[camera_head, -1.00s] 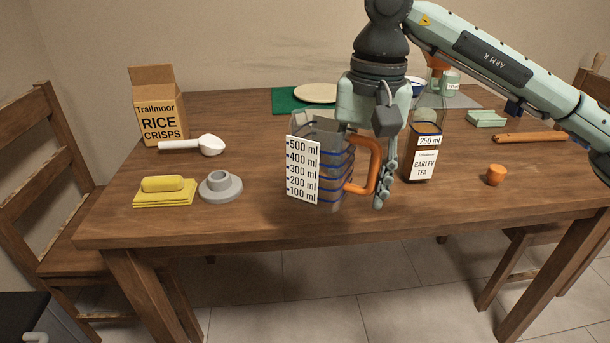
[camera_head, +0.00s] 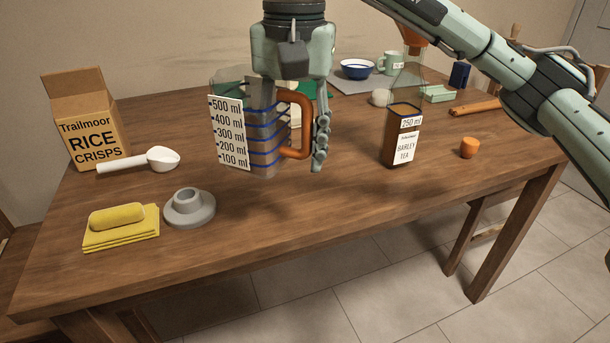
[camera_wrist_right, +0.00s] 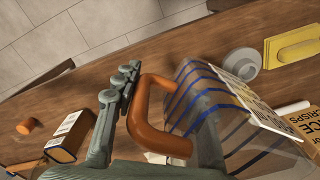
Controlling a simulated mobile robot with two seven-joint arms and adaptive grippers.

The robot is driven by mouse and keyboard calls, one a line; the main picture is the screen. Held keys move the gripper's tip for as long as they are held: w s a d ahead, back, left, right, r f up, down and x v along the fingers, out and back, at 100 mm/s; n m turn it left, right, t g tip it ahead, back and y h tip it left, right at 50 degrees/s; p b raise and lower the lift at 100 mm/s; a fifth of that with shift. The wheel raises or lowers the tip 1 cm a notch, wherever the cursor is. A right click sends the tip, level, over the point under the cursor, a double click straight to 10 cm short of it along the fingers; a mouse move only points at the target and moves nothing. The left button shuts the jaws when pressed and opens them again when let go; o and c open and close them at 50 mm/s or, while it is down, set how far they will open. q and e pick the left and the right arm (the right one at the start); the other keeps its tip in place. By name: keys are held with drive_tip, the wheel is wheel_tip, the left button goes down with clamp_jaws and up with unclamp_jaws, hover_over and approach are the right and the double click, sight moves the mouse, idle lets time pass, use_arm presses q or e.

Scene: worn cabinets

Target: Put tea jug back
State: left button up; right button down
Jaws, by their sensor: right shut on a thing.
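My right gripper (camera_head: 294,145) is shut on a clear measuring jug (camera_head: 264,150) with an orange handle, blue level lines and a 100 to 500 ml scale. One finger is outside the handle; the other is partly hidden by the jug. The wrist view also shows the gripper (camera_wrist_right: 158,115) and the jug's orange handle (camera_wrist_right: 142,122). The jug is upright; whether its base touches the table is hard to tell. A clear container of dark barley tea (camera_head: 401,150), labelled 250 ml, stands to the right, apart from the gripper. My left gripper is out of view.
On the wooden table (camera_head: 330,215), a grey round piece (camera_head: 189,210), yellow sponge and cloth (camera_head: 120,228), white scoop (camera_head: 150,158) and cereal box (camera_head: 88,128) are at left. An orange cap (camera_head: 468,148) is at right. A blue bowl (camera_head: 357,70) and mug (camera_head: 391,63) stand behind.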

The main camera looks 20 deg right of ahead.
drive_tip(key=w+d+f, duration=0.4)
drive_tip(key=d, duration=0.1)
drive_tip(key=w+d+f, duration=0.2)
drive_tip(key=d, duration=0.1)
drive_tip(key=shift+w+f+b, duration=0.15)
drive_tip(key=shift+w+b, duration=0.2)
drive_tip(key=shift+f, duration=0.1)
wheel_tip(320, 180, down, 3)
drive_tip(key=shift+d+f, duration=0.1)
drive_tip(key=shift+f, duration=0.3)
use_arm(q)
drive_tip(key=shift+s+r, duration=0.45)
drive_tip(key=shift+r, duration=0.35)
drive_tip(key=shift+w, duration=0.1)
use_arm(e)
drive_tip(key=shift+f, duration=0.15)
drive_tip(key=c, duration=0.9)
unclamp_jaws()
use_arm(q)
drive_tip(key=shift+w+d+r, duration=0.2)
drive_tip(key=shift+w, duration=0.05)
